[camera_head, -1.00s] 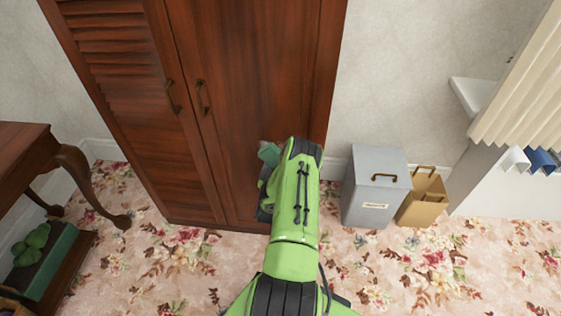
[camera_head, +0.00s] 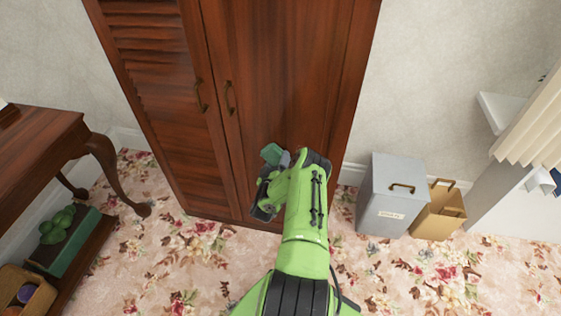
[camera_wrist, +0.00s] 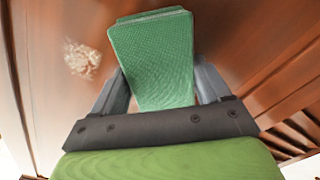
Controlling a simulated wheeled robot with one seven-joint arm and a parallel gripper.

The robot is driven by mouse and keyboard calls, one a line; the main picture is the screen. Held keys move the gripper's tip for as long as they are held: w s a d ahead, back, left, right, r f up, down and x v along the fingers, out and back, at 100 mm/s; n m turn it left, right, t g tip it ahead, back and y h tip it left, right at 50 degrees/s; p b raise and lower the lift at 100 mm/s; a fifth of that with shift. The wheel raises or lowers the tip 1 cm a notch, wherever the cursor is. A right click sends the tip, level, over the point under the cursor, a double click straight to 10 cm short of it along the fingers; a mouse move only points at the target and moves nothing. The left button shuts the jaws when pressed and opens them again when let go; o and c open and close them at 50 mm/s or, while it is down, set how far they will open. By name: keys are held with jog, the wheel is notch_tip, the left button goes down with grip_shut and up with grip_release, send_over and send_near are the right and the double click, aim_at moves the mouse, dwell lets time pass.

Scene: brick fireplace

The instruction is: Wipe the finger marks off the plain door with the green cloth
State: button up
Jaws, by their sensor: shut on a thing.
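The wooden wardrobe has a louvred door (camera_head: 155,90) on the left and a plain door (camera_head: 285,70) on the right, both closed, each with a handle. In the wrist view the plain door (camera_wrist: 50,30) fills much of the background. A pale, smudgy patch of finger marks (camera_wrist: 82,59) shows on it, left of the cloth. My gripper (camera_wrist: 160,85) is shut on the folded green cloth (camera_wrist: 153,50), which sticks out beyond the fingers towards the door. In the head view the cloth (camera_head: 272,153) shows at the lower plain door; I cannot tell whether it touches.
A wooden table (camera_head: 45,145) stands at left, with a low shelf holding a green box (camera_head: 65,240) and a basket (camera_head: 28,290). Flowered carpet (camera_head: 150,260) is clear in front.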

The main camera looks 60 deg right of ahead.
notch_tip(320, 180, up, 3)
jog(key=shift+f+p, duration=0.2)
jog(key=shift+p, duration=0.95)
jog(key=shift+s+d+f, duration=0.1)
jog(key=shift+s+d, duration=0.3)
jog(key=shift+s, duration=0.45)
jog(key=shift+s+d, duration=0.35)
jog(key=shift+s, duration=0.5)
jog(key=shift+s+d+p, duration=0.5)
jog(key=shift+s+d, duration=0.9)
jog(key=shift+s, duration=1.85)
jog(key=shift+w+a+p, duration=0.2)
jog(key=shift+w+a, duration=0.55)
jog(key=shift+w, duration=0.9)
jog(key=shift+w+a+p, duration=0.2)
jog(key=shift+w+a, duration=0.5)
jog(key=shift+w, duration=0.95)
jog(key=shift+w+a+p, duration=0.2)
jog(key=shift+w+a, duration=0.55)
jog(key=shift+w, duration=0.9)
jog(key=p+v, duration=0.4)
jog(key=v, duration=0.1)
jog(key=shift+s+a, duration=0.1)
jog(key=shift+s+a+p, duration=0.2)
jog(key=shift+a+p, duration=0.1)
jog(key=shift+a, duration=0.05)
